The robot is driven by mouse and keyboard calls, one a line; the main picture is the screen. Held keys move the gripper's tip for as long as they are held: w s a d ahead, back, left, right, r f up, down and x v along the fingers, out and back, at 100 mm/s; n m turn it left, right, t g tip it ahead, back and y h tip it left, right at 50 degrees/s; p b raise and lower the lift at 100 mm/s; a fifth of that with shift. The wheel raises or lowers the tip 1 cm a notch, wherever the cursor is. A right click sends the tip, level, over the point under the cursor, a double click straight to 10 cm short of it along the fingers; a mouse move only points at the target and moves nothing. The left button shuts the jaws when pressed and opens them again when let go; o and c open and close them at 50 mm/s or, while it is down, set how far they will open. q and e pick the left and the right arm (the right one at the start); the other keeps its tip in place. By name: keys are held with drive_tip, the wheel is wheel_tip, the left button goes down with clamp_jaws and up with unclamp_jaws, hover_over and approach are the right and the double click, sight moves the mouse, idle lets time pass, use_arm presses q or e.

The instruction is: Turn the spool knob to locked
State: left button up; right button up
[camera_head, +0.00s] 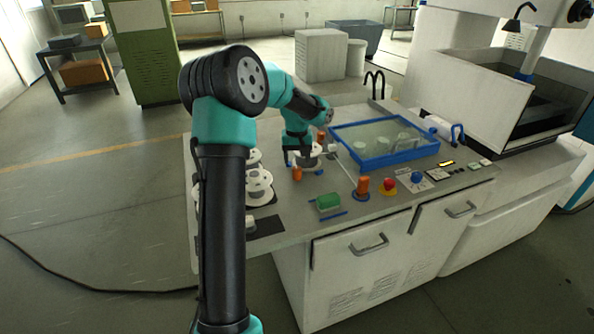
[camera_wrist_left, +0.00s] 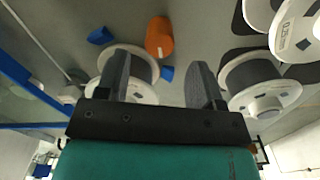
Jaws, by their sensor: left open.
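My left gripper (camera_head: 303,158) is open at the white spool (camera_head: 309,160) on the bench, beside the blue-framed tank. In the left wrist view the two fingers (camera_wrist_left: 160,62) are apart; the left finger covers part of a white spool (camera_wrist_left: 145,68). An orange cylinder (camera_wrist_left: 159,37) with small blue pieces beside it shows beyond the fingertips. In the head view, an orange post (camera_head: 297,174) stands just in front of the gripper. A blue knob (camera_head: 417,177) sits on a plate at the right of the bench. I cannot tell which part is the spool knob. My right gripper is not seen.
Several white spools (camera_head: 261,186) stand at the bench's left. A blue-framed tank (camera_head: 430,150) lies right of the gripper. A red button (camera_head: 389,185), an orange cylinder (camera_head: 363,185) and a green block (camera_head: 328,202) are near the front.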

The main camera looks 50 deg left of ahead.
sight(297, 169)
use_arm(q)
wheel_tip(297, 169, down, 6)
drive_tip(key=shift+r, duration=0.15)
drive_tip(key=shift+c, duration=0.2)
drive_tip(key=c, duration=0.9)
